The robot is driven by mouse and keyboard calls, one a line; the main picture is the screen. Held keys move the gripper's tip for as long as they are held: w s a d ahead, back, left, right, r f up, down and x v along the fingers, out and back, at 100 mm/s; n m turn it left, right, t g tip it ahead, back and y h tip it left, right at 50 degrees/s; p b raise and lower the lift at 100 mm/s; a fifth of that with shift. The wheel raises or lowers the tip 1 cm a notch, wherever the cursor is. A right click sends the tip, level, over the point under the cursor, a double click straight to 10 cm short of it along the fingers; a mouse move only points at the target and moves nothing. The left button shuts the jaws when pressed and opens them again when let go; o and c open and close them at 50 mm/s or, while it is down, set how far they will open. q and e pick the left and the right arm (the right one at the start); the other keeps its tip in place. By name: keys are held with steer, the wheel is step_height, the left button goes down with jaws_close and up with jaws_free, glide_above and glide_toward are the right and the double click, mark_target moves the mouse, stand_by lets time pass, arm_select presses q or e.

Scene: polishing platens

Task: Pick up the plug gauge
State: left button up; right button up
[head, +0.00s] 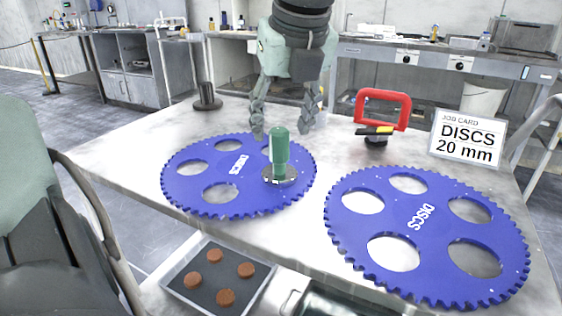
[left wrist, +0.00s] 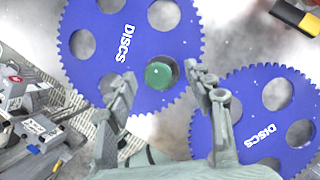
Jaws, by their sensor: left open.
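A green upright handle on a round metal base (head: 280,155) stands on the left blue toothed platen (head: 190,196); its green top shows in the left wrist view (left wrist: 159,75). A yellow-and-black piece (head: 374,130) sits at a red C-shaped frame (head: 400,97) further back right. I cannot tell for certain which is the plug gauge. My left gripper (head: 284,122) is open and empty, fingers pointing down, just behind the green handle in the head view. In the left wrist view the green top lies between the fingertips (left wrist: 163,74). My right gripper is not in view.
A second blue platen (head: 400,215) lies at the right. A job card (head: 467,137) reads "DISCS 20 mm". A dark spindle-like part (head: 206,97) stands at the back left. A tray (head: 247,293) with several brown discs is at the front edge.

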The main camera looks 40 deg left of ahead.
mark_target(277, 146)
arm_select(q)
steer(key=x, duration=0.6)
steer(key=shift+s+p, duration=0.15)
steer(key=shift+p, duration=0.15)
jaws_close()
steer(key=shift+a, duration=0.1)
